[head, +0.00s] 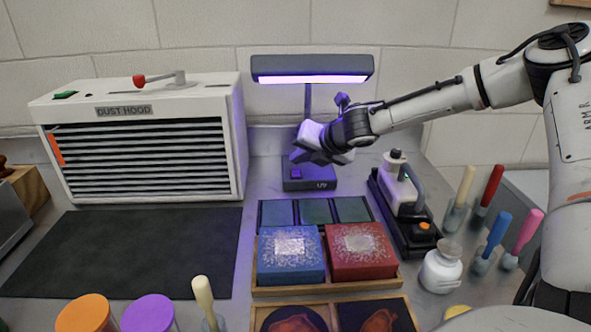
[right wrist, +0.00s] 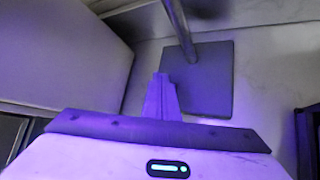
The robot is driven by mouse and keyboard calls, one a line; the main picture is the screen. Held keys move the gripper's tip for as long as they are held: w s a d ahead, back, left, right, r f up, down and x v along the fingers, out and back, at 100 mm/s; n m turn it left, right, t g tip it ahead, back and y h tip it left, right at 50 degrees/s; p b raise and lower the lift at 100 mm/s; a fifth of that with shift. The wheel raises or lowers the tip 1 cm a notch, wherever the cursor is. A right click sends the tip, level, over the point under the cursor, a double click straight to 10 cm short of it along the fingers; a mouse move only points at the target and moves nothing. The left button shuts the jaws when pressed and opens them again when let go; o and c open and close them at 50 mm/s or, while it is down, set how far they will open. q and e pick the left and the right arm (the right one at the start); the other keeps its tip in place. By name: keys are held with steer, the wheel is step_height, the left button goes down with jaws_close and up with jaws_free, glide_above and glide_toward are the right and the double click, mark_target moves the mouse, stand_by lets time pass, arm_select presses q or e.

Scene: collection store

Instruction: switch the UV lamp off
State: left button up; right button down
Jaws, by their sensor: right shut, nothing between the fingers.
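The UV lamp (head: 312,66) stands at the back middle, its long hood lit with a violet glow underneath. Its dark base (head: 318,185) carries a UV label and a small purple switch (head: 296,173) on top. My right gripper (head: 298,157) is shut and empty, just above the base near the switch, in front of the post. In the right wrist view its closed fingers (right wrist: 161,97) overlap the left edge of the lamp base (right wrist: 212,85), with the post (right wrist: 181,30) beyond. The switch is not visible there, and contact cannot be told. My left gripper is not in view.
A dust hood (head: 145,140) with a red-knobbed lever stands left, behind a dark mat (head: 125,255). A wooden tray (head: 300,290) holds blue and red boxes in front of the lamp. A white device on a black base (head: 415,245) and a white jar (head: 441,270) stand right.

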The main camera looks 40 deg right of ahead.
mark_target(299, 175)
steer(key=shift+f, duration=0.15)
steer(key=shift+f+b, duration=0.25)
steer(key=shift+b, duration=0.05)
steer(key=shift+d+f, duration=0.1)
steer(key=shift+f, duration=0.25)
stand_by(0.7)
steer(key=shift+r, duration=0.15)
steer(key=shift+r+p, duration=0.55)
steer(key=shift+r, duration=0.1)
steer(key=r+p, duration=0.5)
steer(key=shift+s+a, duration=0.25)
steer(key=shift+a, duration=0.05)
stand_by(0.3)
